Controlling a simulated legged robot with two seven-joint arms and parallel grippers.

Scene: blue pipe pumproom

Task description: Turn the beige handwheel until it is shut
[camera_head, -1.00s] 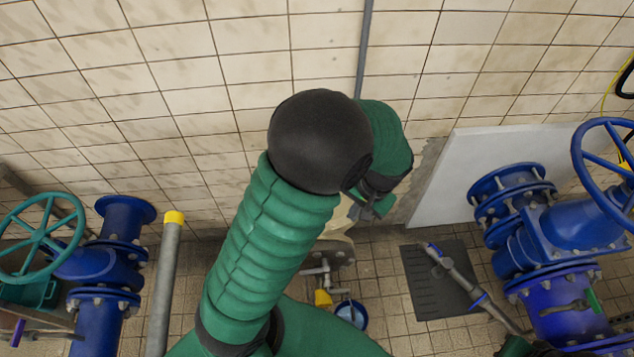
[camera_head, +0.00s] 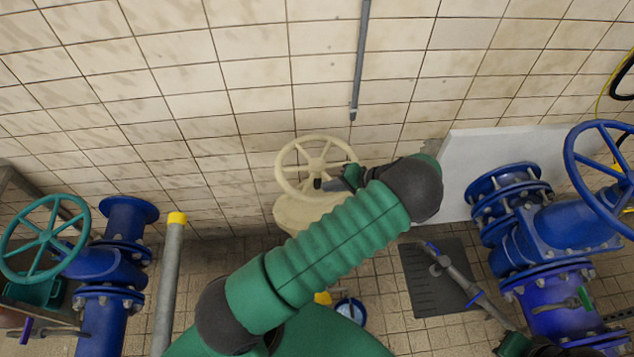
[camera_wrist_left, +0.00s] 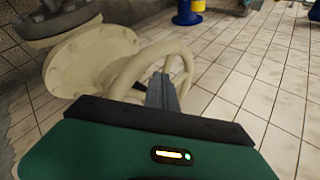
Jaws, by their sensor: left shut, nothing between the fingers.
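The beige handwheel (camera_head: 316,142) stands near the tiled wall on a beige valve body (camera_head: 297,215), in the middle of the head view. My left gripper (camera_head: 325,184) reaches in from the right side of the wheel, its dark tip over the spokes near the hub. It is shut with nothing in it. In the left wrist view, the handwheel (camera_wrist_left: 128,76) curves around the grey fingers (camera_wrist_left: 165,90). I cannot tell whether the fingers touch a spoke or the rim.
A teal handwheel (camera_head: 44,238) on blue piping is at the left, beside a grey post with a yellow cap (camera_head: 177,219). Blue valves with a blue handwheel (camera_head: 570,160) stand at the right. A dark mat (camera_head: 420,285) and a blue bucket (camera_head: 351,311) are on the floor.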

